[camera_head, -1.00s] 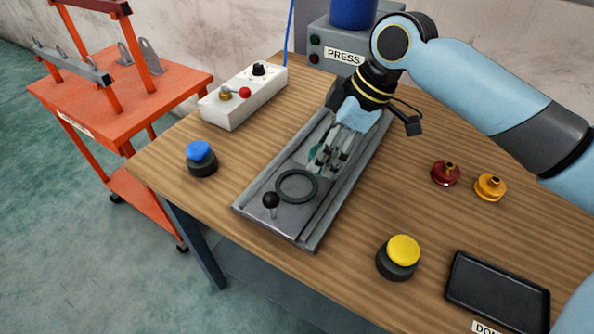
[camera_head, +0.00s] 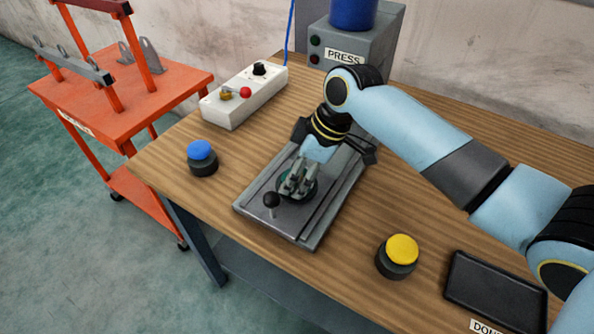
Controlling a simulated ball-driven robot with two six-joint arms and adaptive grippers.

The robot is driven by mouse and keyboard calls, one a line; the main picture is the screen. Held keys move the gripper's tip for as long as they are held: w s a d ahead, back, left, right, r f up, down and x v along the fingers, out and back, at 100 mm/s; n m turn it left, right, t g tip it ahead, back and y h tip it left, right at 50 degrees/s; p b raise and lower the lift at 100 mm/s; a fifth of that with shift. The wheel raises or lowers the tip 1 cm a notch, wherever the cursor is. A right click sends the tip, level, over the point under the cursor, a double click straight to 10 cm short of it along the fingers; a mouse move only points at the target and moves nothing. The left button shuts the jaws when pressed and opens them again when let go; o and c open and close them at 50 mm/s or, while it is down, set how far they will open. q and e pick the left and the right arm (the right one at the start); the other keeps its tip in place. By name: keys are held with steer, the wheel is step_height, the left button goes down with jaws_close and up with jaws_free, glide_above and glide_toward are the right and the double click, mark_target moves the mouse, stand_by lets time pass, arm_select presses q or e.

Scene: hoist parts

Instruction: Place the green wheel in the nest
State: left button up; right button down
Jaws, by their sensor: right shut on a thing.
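My right gripper (camera_head: 299,181) reaches down over the grey slide plate from above and is shut on the green wheel (camera_head: 309,186). Only a little green shows around the fingers. The nest (camera_head: 284,195), a dark ring on the plate, is right under the fingers and mostly hidden by them. I cannot tell whether the wheel rests in the ring or is just above it. My left gripper is not in view.
The slide plate (camera_head: 318,226) has a black-knobbed lever (camera_head: 271,200) close to the gripper. A blue button (camera_head: 201,157), yellow button (camera_head: 399,256), black tray (camera_head: 495,288), white control box (camera_head: 243,99) and the press (camera_head: 353,59) stand around. An orange cart (camera_head: 175,80) is at left.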

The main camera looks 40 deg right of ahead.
steer(key=shift+c, duration=2.1)
jaws_free()
steer(key=shift+f, duration=0.1)
steer(key=v, duration=1.2)
